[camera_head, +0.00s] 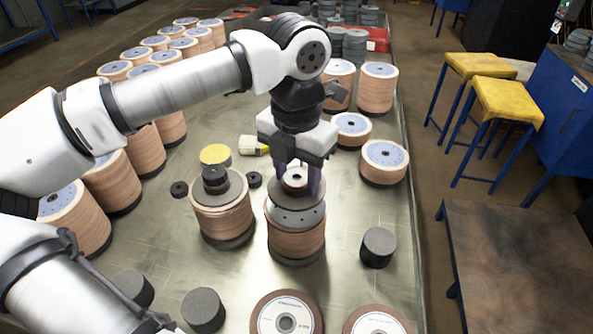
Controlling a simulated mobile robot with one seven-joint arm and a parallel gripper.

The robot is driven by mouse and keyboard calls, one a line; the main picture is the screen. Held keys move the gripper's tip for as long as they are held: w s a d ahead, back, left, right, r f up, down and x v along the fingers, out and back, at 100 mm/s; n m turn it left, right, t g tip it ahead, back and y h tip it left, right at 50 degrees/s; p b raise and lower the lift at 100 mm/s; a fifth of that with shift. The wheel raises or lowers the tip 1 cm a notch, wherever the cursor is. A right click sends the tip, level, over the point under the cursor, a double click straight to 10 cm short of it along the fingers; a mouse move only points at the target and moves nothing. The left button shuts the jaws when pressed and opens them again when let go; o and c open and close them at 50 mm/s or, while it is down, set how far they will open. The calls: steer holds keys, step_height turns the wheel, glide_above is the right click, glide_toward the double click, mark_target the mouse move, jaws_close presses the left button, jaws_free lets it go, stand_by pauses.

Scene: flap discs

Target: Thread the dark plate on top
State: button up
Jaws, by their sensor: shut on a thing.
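A stack of tan flap discs (296,242) stands near the middle of the table with a grey-blue disc with small holes (292,217) on top. Over that disc is a dark grey plate (314,199), roughly level. A pale round piece with a dark centre (295,178) shows at the plate's middle. My gripper (297,183) points down over this stack, its fingers on either side of the plate's middle, shut on the dark plate. I cannot tell whether the plate touches the disc below or is held just above it; the fingers hide part of it.
A similar stack (221,218) stands close on the left, with a grey plate and black pieces on top. A dark cylinder (378,247) stands at the right. More disc stacks (384,162) stand behind right. A yellow-and-white brush (253,146) lies behind.

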steer(key=shift+f+b, duration=0.55)
steer(key=shift+f, duration=0.05)
stand_by(0.3)
steer(key=shift+f+b, duration=1.3)
steer(key=shift+f, duration=0.05)
steer(key=o, duration=1.4)
steer(key=shift+c, duration=0.2)
steer(key=shift+r, duration=0.1)
step_height(320, 180, up, 14)
steer(key=b, duration=0.1)
